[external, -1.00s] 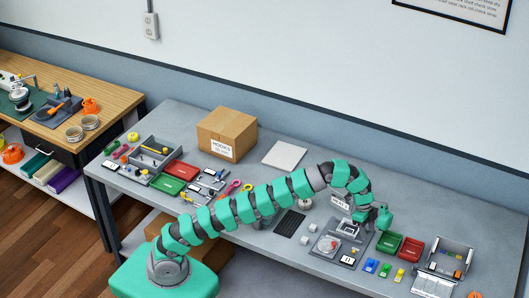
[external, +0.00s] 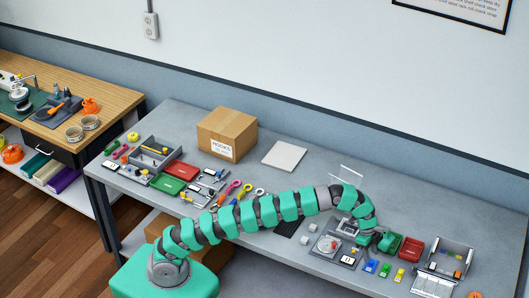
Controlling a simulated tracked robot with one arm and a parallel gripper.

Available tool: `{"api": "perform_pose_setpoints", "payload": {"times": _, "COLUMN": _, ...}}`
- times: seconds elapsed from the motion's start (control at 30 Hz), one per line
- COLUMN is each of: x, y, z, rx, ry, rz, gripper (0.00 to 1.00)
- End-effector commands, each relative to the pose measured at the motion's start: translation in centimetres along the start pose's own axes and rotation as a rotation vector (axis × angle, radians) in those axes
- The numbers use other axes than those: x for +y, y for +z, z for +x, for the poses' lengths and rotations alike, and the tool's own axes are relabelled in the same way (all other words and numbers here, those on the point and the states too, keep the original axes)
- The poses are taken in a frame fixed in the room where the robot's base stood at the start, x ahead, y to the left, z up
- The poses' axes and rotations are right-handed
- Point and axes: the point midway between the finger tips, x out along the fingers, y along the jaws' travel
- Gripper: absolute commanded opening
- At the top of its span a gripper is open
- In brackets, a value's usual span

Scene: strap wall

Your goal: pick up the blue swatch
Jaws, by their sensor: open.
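The blue swatch (external: 370,266) lies flat on the grey table, near its front edge, at the left end of a short row. A green swatch (external: 385,269) and a yellow swatch (external: 399,275) lie to its right. My gripper (external: 376,246) is open, just behind and above the blue swatch and apart from it in the picture. The fingers are small and dark here, and their exact height is hard to tell.
A green tray, partly covered by my gripper, and a red tray (external: 411,249) stand behind the swatches. A grey fixture (external: 335,247) is to the left. A grey open box (external: 450,256) stands to the right. The table's front edge is close.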

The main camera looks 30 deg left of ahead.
Motion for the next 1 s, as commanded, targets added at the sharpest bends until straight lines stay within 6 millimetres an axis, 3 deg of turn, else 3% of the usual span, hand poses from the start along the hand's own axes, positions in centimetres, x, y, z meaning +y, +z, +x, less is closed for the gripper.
{"api": "perform_pose_setpoints", "payload": {"times": 0.23, "x": 0.2, "y": -0.2, "z": 3.6, "rx": -0.003, "ry": 0.004, "rz": 0.001, "gripper": 0.43}}
{"api": "perform_pose_setpoints", "payload": {"times": 0.5, "x": 0.2, "y": -0.2, "z": 4.0, "rx": -0.002, "ry": 0.002, "rz": 0.001, "gripper": 0.43}}
{"api": "perform_pose_setpoints", "payload": {"times": 0.67, "x": 0.2, "y": -0.2, "z": 4.0, "rx": -0.002, "ry": 0.002, "rz": 0.001, "gripper": 0.01}}
{"api": "perform_pose_setpoints", "payload": {"times": 1.0, "x": 0.2, "y": -0.2, "z": 4.0, "rx": -0.002, "ry": 0.002, "rz": 0.001, "gripper": 0.00}}
